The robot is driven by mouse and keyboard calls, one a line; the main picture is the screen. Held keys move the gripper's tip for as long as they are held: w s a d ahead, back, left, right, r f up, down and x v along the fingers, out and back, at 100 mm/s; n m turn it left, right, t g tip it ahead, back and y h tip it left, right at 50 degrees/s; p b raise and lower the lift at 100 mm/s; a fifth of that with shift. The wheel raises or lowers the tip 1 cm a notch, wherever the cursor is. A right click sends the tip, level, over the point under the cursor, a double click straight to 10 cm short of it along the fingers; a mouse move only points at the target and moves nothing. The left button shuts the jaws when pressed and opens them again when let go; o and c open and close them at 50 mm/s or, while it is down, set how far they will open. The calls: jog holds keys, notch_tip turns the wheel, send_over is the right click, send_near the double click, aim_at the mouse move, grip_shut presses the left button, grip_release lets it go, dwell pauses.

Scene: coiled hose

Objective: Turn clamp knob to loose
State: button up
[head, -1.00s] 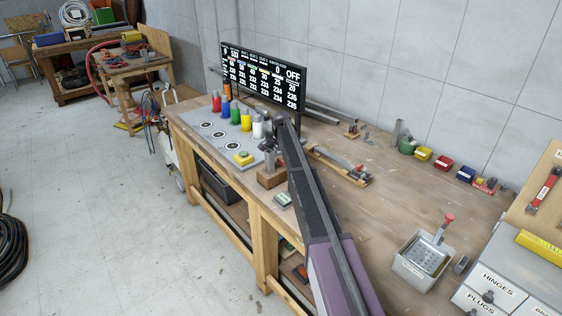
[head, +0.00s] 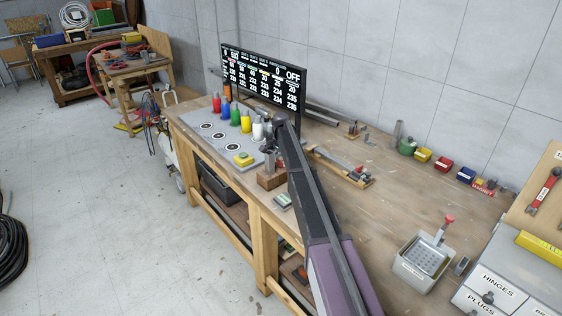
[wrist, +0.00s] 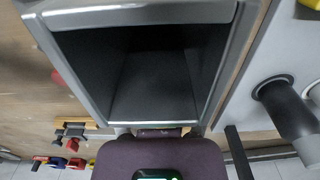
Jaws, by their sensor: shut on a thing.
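My gripper (head: 269,160) points down over a small wooden block (head: 271,180) near the front edge of the bench. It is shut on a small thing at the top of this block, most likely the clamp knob. The fingers and my arm hide the knob, so its turn cannot be read. In the wrist view a large grey frame with a dark inside (wrist: 150,75) fills the middle and hides the grip.
A bar tool with a red part (head: 358,172) lies to the right. A black screen (head: 262,75) stands behind. A grey tray (head: 420,265) sits at front right.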

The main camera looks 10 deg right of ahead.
aim_at(281, 161)
jog(key=o, duration=1.1)
jog(key=shift+o, duration=0.2)
jog(key=shift+m, duration=0.5)
notch_tip(281, 161, up, 14)
jog(key=p, duration=1.4)
jog(key=s+f+n+b, duration=0.2)
jog(key=s+n, duration=0.7)
jog(key=s, duration=1.9)
jog(key=shift+a+t, duration=0.2)
jog(key=shift+t, duration=0.1)
jog(key=shift+s, duration=0.1)
jog(key=s+f+n+b, duration=0.2)
jog(key=s, duration=0.7)
jog(key=s+f+n+b, duration=0.1)
jog(key=s+f+b, duration=0.1)
jog(key=s, duration=0.7)
jog(key=shift+f+n, duration=0.2)
jog(key=shift+n, duration=0.2)
